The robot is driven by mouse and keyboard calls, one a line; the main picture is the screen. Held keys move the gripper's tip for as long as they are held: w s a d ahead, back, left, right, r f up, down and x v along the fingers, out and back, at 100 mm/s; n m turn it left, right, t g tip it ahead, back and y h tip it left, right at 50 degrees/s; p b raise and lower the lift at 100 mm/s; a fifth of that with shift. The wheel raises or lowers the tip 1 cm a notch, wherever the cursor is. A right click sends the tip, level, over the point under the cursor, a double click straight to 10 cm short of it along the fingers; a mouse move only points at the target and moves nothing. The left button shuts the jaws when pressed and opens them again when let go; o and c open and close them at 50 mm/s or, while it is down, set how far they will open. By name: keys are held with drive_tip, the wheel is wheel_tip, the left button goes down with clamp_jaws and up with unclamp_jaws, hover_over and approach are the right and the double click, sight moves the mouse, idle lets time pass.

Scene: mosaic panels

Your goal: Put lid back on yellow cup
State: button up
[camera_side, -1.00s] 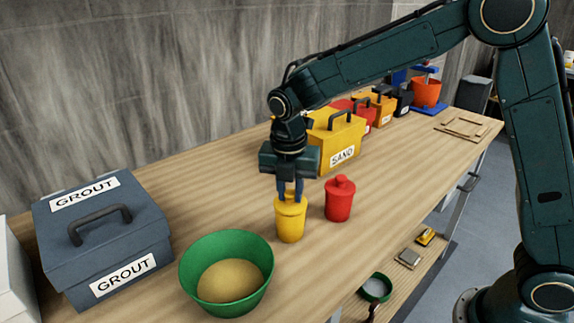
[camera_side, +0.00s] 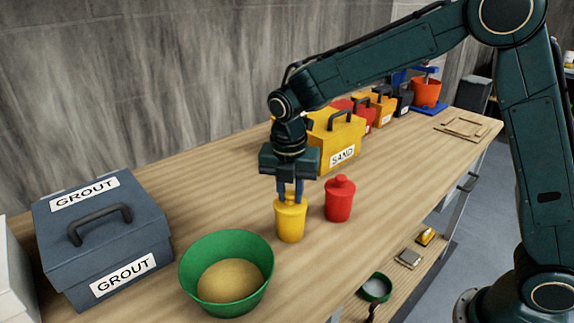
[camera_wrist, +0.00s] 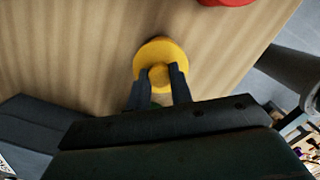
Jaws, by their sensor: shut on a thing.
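The yellow cup (camera_side: 290,226) stands upright on the wooden bench between the green bowl and the red cup. Its yellow lid (camera_side: 291,200) sits at the top of the cup; whether it is fully seated I cannot tell. My gripper (camera_side: 291,194) points straight down above the cup, shut on the lid's knob. In the wrist view the round yellow lid (camera_wrist: 160,50) shows from above, with the two dark fingers (camera_wrist: 159,77) on either side of its knob. The lid hides the inside of the cup.
A lidded red cup (camera_side: 339,201) stands close on the right. A green bowl (camera_side: 258,297) of tan powder is at the front left. A blue-grey grout box (camera_side: 140,234) and yellow sand box (camera_side: 322,143) stand further back. Bare bench (camera_side: 200,205) lies behind the cup.

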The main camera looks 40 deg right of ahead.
idle(0.8)
drive_tip(key=o, duration=1.5)
drive_tip(key=shift+r, duration=0.15)
drive_tip(key=shift+r, duration=3.3)
clamp_jaws()
drive_tip(key=shift+f, duration=2.5)
